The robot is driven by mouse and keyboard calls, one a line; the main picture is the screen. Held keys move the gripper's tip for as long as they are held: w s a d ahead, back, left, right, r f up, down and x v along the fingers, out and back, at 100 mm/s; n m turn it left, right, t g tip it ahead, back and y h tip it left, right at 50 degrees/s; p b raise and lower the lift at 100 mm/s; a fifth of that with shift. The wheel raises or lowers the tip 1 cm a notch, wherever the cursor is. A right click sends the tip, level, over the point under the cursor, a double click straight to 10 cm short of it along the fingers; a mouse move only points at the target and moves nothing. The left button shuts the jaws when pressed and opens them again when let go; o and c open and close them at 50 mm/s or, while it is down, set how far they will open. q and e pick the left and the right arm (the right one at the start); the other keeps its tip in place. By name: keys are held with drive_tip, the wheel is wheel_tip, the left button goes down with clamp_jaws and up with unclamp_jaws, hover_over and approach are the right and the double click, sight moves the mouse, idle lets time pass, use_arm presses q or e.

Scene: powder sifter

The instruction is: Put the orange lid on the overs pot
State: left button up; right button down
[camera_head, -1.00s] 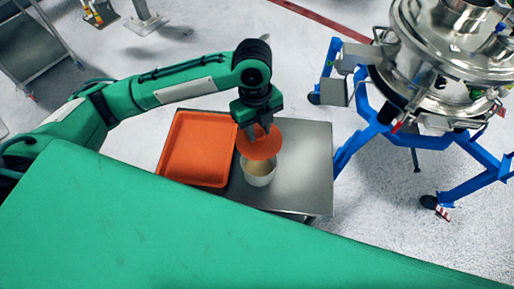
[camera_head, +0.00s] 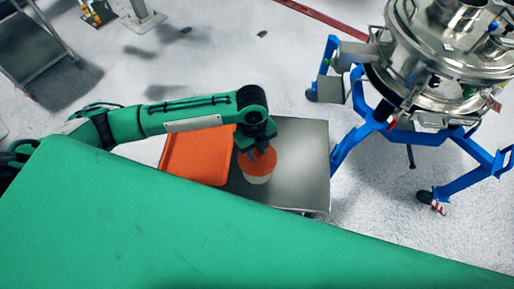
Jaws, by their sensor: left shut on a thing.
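The orange lid (camera_head: 260,163) is in my left gripper (camera_head: 254,150), which is shut on it. The lid is over the mouth of the overs pot (camera_head: 258,180), a pale pot standing on the steel table (camera_head: 305,165). The lid covers the opening from this view; I cannot tell whether it is fully seated or just above the rim. My right gripper is not in view.
An orange tray (camera_head: 190,160) lies on the table just left of the pot. The table top right of the pot is clear. A steel sifter (camera_head: 445,50) on a blue frame (camera_head: 375,125) stands to the right. A steel cart (camera_head: 35,50) is at the upper left.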

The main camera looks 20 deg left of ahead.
sight(255, 150)
use_arm(q)
drive_tip(key=shift+f, duration=0.1)
drive_tip(key=o, duration=0.9)
drive_tip(key=shift+f, duration=0.1)
drive_tip(key=shift+o, duration=0.2)
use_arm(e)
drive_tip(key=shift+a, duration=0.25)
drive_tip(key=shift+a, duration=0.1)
use_arm(q)
wheel_tip(255, 150, up, 12)
drive_tip(key=w+a+b, duration=0.1)
drive_tip(key=b, duration=0.2)
drive_tip(key=shift+r+b, duration=0.2)
drive_tip(key=shift+b, duration=0.1)
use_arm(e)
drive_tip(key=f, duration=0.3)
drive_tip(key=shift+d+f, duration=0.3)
